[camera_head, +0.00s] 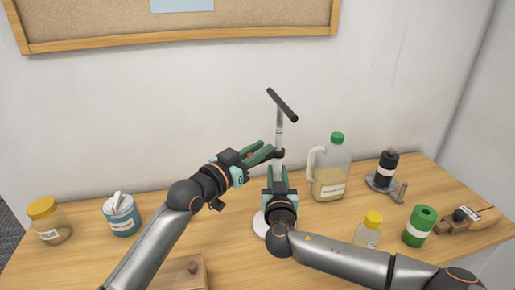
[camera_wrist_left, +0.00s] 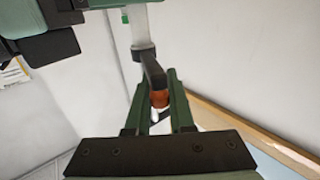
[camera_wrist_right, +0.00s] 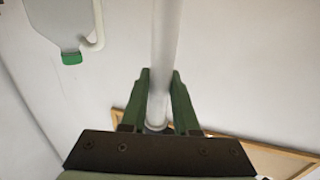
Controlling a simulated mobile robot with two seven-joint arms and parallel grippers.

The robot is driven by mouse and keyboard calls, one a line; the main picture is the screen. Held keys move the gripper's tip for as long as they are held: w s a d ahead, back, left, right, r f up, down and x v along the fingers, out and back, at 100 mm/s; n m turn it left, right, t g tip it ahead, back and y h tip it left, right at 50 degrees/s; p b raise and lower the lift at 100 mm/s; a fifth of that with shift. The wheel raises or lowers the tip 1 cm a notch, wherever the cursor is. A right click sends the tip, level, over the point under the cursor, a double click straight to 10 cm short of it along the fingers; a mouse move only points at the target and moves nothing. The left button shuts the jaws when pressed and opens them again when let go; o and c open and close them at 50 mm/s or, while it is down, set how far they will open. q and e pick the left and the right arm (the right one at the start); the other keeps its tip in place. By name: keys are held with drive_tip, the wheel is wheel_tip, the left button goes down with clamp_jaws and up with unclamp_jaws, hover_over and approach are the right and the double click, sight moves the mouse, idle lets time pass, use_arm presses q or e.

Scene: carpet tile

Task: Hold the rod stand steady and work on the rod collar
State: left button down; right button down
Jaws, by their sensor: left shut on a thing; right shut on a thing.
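The rod stand (camera_head: 281,130) stands upright, with a black crossbar on top of its pale rod and a white round base (camera_head: 260,224) partly hidden behind my right gripper. The dark rod collar (camera_head: 279,153) sits partway up the rod. My left gripper (camera_head: 267,151) is shut on the collar's side arm; the left wrist view shows this black arm (camera_wrist_left: 154,72) with an orange-brown end between the fingers. My right gripper (camera_head: 277,174), lower down, is shut on the rod, which runs between its fingers in the right wrist view (camera_wrist_right: 163,60).
A green-capped jug (camera_head: 331,172) stands close right of the rod. Farther right are a black cylinder on a grey base (camera_head: 386,168), a yellow-capped jar (camera_head: 368,232), a green cylinder (camera_head: 420,226) and a wooden tool (camera_head: 470,219). A jar (camera_head: 48,222), blue tin (camera_head: 122,216) and wooden box (camera_head: 178,274) lie left.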

use_arm(q)
drive_tip(key=shift+s+d+f+n+t+y, duration=0.15)
drive_tip(key=shift+s+d+n+t+y, duration=0.2)
drive_tip(key=shift+n+t+y, duration=0.35)
use_arm(e)
drive_tip(key=shift+a, duration=0.1)
use_arm(q)
drive_tip(key=shift+y, duration=0.4)
drive_tip(key=shift+a, duration=0.1)
drive_tip(key=c, duration=0.8)
unclamp_jaws()
drive_tip(key=shift+a, duration=0.1)
drive_tip(key=shift+o, duration=0.2)
drive_tip(key=v, duration=1.2)
